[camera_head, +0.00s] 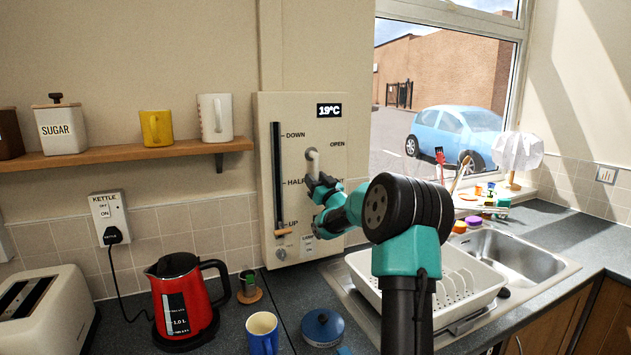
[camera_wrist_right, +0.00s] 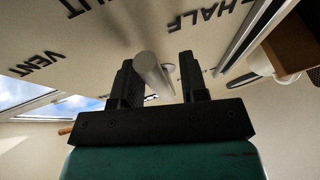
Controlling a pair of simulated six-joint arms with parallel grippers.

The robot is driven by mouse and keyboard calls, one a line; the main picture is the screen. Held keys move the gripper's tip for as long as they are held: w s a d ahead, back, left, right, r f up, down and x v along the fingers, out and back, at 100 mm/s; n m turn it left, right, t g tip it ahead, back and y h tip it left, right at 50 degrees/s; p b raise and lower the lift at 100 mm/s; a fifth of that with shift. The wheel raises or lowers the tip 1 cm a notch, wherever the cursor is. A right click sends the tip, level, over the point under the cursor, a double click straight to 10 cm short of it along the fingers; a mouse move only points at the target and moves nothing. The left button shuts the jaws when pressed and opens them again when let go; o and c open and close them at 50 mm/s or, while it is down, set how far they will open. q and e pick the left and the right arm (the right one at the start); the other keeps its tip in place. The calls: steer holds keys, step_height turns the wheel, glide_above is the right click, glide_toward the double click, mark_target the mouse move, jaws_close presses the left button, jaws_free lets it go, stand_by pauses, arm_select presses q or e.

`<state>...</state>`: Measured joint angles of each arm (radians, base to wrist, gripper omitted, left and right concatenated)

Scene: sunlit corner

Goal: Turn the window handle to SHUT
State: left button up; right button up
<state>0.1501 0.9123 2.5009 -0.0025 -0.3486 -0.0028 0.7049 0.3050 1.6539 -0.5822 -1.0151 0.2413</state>
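The window handle (camera_head: 312,160) is a short pale lever on the cream wall panel (camera_head: 294,110). It points roughly downward in the head view, below and left of the word OPEN. My right gripper (camera_head: 321,186) is at the handle's lower end and partly covers the panel lettering there. In the right wrist view, the pale rod of the handle (camera_wrist_right: 153,72) stands between the two black fingers of the right gripper (camera_wrist_right: 160,88). The fingers are apart, and I cannot tell whether either touches it. VENT and part of another word ending in UT show there. My left gripper is not in view.
The panel also has a slider (camera_head: 278,180) marked DOWN, HALF and UP, left of the handle. Below stand a red kettle (camera_head: 182,300), a blue mug (camera_head: 262,330) and a white dish rack (camera_head: 465,300). A shelf (camera_head: 120,156) holds mugs and a sugar jar.

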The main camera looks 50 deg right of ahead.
stand_by(0.3)
steer(key=v, duration=1.7)
steer(key=shift+s+f, duration=0.1)
steer(key=shift+s, duration=0.1)
